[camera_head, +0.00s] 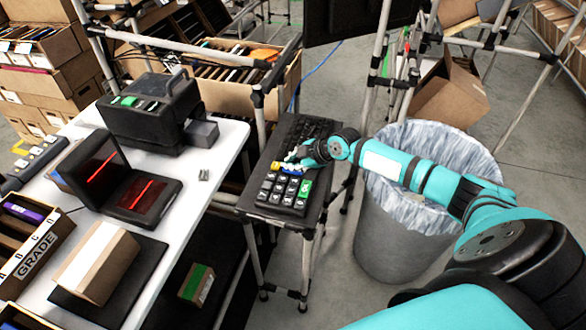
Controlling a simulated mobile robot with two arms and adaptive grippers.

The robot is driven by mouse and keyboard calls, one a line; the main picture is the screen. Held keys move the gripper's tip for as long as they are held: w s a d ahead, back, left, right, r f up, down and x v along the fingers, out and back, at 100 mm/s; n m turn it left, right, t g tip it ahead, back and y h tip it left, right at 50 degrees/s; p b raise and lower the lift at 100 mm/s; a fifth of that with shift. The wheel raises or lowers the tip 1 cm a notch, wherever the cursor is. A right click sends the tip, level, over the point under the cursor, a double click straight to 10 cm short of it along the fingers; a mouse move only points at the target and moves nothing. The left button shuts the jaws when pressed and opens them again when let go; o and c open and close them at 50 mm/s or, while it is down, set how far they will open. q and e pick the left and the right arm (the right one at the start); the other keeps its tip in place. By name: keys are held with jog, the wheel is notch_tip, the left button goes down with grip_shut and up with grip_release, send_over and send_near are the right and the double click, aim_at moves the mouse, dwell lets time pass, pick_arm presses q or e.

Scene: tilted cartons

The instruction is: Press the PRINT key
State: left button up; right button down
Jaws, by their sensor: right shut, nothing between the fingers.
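A dark keypad (270,210) with several grey keys, one larger green key (305,188) and some yellow and blue keys along its far edge lies on a small dark stand. Key lettering is too small to read, so I cannot tell which one is PRINT. My right gripper (291,162) is shut and empty at the keypad's far edge, by the yellow and blue keys. I cannot tell whether it touches a key. The gripper and wrist hide part of the far keys. My left gripper is out of view.
A black keyboard (304,127) lies behind the keypad. A lined grey bin (385,235) stands right of the stand, under my right arm. The white table (205,165) at left holds a black printer (150,115), a red-lit scanner (150,193) and a carton (97,262).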

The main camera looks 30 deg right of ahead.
jog(key=shift+f+b, duration=0.45)
dwell(0.3)
jog(key=shift+r, duration=0.15)
jog(key=shift+r+p, duration=0.55)
jog(key=shift+r, duration=0.25)
notch_tip(320, 180, up, 5)
jog(key=p, duration=0.3)
jog(key=shift+p, duration=0.4)
dwell(0.7)
